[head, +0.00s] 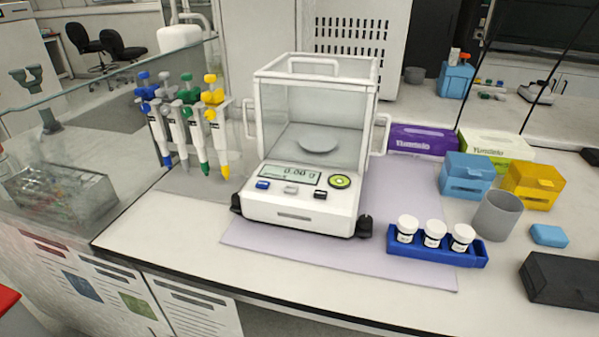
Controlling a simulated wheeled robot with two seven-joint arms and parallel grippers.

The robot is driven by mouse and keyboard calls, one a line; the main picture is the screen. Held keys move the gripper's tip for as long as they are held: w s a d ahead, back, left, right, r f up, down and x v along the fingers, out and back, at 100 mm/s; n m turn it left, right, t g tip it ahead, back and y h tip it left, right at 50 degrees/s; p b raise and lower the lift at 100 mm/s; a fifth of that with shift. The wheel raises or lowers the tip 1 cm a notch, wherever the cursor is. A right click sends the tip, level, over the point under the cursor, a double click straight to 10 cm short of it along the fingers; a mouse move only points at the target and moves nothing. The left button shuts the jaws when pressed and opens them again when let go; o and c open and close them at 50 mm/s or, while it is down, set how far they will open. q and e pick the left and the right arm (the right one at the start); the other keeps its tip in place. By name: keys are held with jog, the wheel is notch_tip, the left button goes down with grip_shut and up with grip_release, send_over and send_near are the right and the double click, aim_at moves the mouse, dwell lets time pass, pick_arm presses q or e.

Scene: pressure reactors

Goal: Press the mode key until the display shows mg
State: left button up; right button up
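A white balance (298,207) with a clear draft shield (313,105) stands on a pale lilac mat on the bench. Its weighing pan (318,145) looks empty. The display (291,174) on its front reads 0.00 g. Below the display are a blue key (263,185), a light grey key (291,190) and a dark key (320,195). A round green-yellow button (340,181) sits right of the display. The key labels are too small to read. Neither of my grippers shows in the head view.
Several pipettes (189,125) stand left of the balance. A blue rack (438,254) with white-capped jars sits at the mat's right front. A grey cup (496,215), coloured boxes (467,176) and a black box (560,280) are farther right. The mat before the balance is clear.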

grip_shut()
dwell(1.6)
